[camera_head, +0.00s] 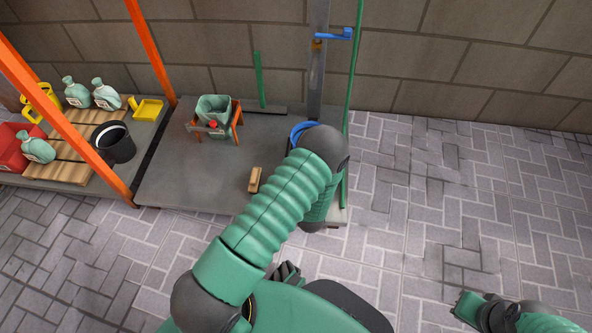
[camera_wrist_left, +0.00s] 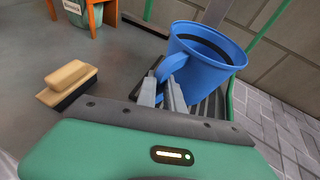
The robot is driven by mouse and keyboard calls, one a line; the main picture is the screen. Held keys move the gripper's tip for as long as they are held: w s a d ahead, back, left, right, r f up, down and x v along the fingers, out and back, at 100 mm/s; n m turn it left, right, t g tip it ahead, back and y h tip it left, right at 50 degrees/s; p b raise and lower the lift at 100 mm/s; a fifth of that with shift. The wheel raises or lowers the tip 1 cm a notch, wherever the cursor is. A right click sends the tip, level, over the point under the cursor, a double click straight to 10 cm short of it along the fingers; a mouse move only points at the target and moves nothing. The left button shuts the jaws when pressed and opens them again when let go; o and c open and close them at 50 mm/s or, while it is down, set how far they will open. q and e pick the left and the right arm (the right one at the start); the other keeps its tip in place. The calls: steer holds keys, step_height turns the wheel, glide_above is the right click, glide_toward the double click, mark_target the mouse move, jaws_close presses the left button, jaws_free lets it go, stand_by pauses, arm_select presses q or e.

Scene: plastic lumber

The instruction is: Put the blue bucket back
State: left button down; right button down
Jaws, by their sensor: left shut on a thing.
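The blue bucket (camera_wrist_left: 205,62) stands by the slatted grate in the left wrist view, with its handle side toward me. In the head view only a bit of its blue rim (camera_head: 297,132) shows past my left arm. My left gripper (camera_wrist_left: 170,92) is shut on the bucket's handle side. In the head view this gripper is hidden behind my own arm. My right gripper (camera_head: 468,306) is at the lower right, over the paving, away from the bucket. Its jaws are too small to read.
A wooden brush (camera_head: 255,179) lies on the grey platform (camera_head: 185,185). An orange stand (camera_head: 236,118) holds a green container (camera_head: 214,108). A blue tap (camera_head: 335,34) is on the post above the bucket. A black bucket (camera_head: 114,142) and bottles stand left. Paving at right is clear.

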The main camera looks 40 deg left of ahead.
arm_select(q)
steer(key=shift+f, duration=0.1)
steer(key=c, duration=1.5)
jaws_free()
steer(key=shift+o, duration=0.2)
